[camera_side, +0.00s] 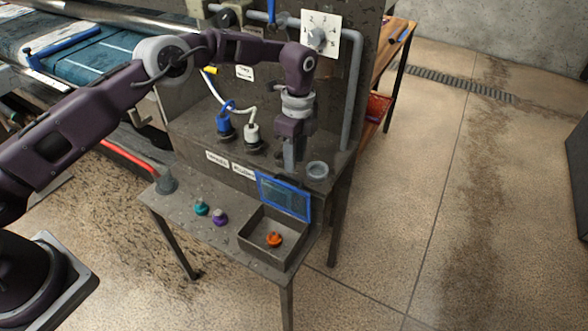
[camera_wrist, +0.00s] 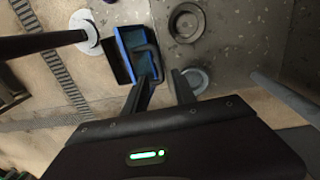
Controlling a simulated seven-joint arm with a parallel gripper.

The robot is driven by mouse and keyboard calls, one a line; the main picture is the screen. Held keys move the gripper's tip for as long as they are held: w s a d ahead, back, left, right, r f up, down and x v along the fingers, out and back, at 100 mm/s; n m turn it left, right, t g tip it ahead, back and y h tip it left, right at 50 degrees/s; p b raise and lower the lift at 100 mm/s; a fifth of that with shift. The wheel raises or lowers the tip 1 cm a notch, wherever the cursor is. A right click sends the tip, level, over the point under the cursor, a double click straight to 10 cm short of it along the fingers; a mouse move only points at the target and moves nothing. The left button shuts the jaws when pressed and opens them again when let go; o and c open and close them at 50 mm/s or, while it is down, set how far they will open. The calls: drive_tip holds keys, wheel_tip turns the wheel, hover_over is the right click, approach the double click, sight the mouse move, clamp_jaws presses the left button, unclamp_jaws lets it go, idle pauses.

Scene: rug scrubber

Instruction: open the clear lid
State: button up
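The clear lid (camera_side: 285,197) has a blue rim and stands raised, tilted up at the back edge of a grey open box (camera_side: 268,257). An orange knob (camera_side: 274,240) sits inside the box. My gripper (camera_side: 291,170) points down just behind and above the lid; I cannot tell whether it touches it.
A grey ring-shaped cup (camera_side: 317,170) stands right of my gripper. Blue (camera_side: 224,122) and white (camera_side: 252,135) plugs with cables stand to the left. Teal (camera_side: 201,208) and purple (camera_side: 220,217) knobs sit on the lower shelf. A vertical grey pipe (camera_side: 352,90) rises at the right.

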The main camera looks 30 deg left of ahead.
sight(287, 175)
drive_tip(key=shift+r, duration=0.75)
drive_tip(key=c, duration=0.3)
drive_tip(key=shift+a+r+m+t, duration=0.15)
drive_tip(key=shift+m+t, duration=0.05)
drive_tip(key=shift+m, duration=0.4)
drive_tip(key=shift+a+r+m+t, duration=0.1)
drive_tip(key=shift+r+m+t, duration=0.1)
drive_tip(key=shift+m, duration=0.4)
drive_tip(key=c, duration=0.4)
drive_tip(key=m, duration=0.2)
drive_tip(key=s+r+m+t, duration=0.1)
drive_tip(key=m, duration=0.2)
drive_tip(key=s+m+t, duration=0.1)
drive_tip(key=m, duration=0.2)
drive_tip(key=shift+a+r+y, duration=0.3)
drive_tip(key=shift+a+r, duration=0.05)
clamp_jaws()
drive_tip(key=s+m+t, duration=0.2)
drive_tip(key=s+m, duration=0.2)
drive_tip(key=m, duration=0.4)
drive_tip(key=shift+h, duration=0.4)
drive_tip(key=x, duration=0.8)
drive_tip(key=shift+w+d+f, duration=0.25)
drive_tip(key=shift+d, duration=0.15)
